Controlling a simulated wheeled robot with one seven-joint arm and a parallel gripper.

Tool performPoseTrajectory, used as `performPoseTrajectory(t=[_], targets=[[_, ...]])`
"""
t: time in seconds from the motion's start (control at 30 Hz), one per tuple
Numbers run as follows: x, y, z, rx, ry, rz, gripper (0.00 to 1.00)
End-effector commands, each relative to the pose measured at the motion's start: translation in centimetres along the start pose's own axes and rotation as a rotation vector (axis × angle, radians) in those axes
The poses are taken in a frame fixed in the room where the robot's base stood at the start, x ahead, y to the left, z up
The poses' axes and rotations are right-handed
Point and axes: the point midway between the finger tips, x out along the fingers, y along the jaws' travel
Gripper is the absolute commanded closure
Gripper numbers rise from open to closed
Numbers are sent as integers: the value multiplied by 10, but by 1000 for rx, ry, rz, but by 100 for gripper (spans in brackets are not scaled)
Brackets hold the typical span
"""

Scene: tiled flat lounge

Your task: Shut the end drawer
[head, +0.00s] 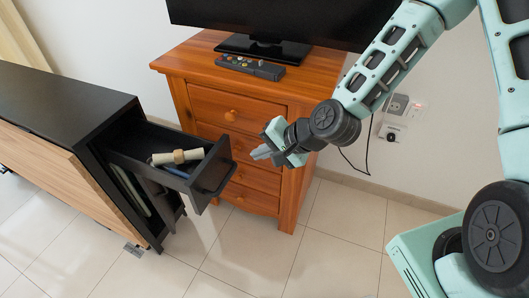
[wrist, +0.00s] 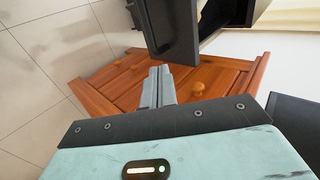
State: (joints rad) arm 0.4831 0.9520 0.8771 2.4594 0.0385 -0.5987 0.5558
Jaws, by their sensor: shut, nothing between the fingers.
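The end drawer (head: 212,178) is black and stands pulled out from the end of a long black cabinet (head: 62,100) in the head view. A rolled cream item with a tan band (head: 177,156) and a blue-grey item lie inside it. My gripper (head: 262,154) is shut and empty, to the right of the drawer front and a little above it, with a gap that looks small. In the wrist view the closed fingers (wrist: 158,86) point toward the wooden dresser, and the dark drawer front (wrist: 173,28) shows just beyond them at the top.
A wooden dresser (head: 250,108) with round knobs stands behind the gripper. It bears a television (head: 280,20) and a remote-like device (head: 249,67). A wall socket (head: 397,104) with a cable is at right. Tiled floor (head: 330,262) in front is clear.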

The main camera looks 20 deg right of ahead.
Motion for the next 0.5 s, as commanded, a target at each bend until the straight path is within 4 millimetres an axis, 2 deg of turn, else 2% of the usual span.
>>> performPoseTrajectory(t=[0.03,0.3,0.5], targets=[[13,1,1,0,-3,0,100],[68,2,1,-1,-3,2,100],[86,-20,0,-2,0,1,100]])
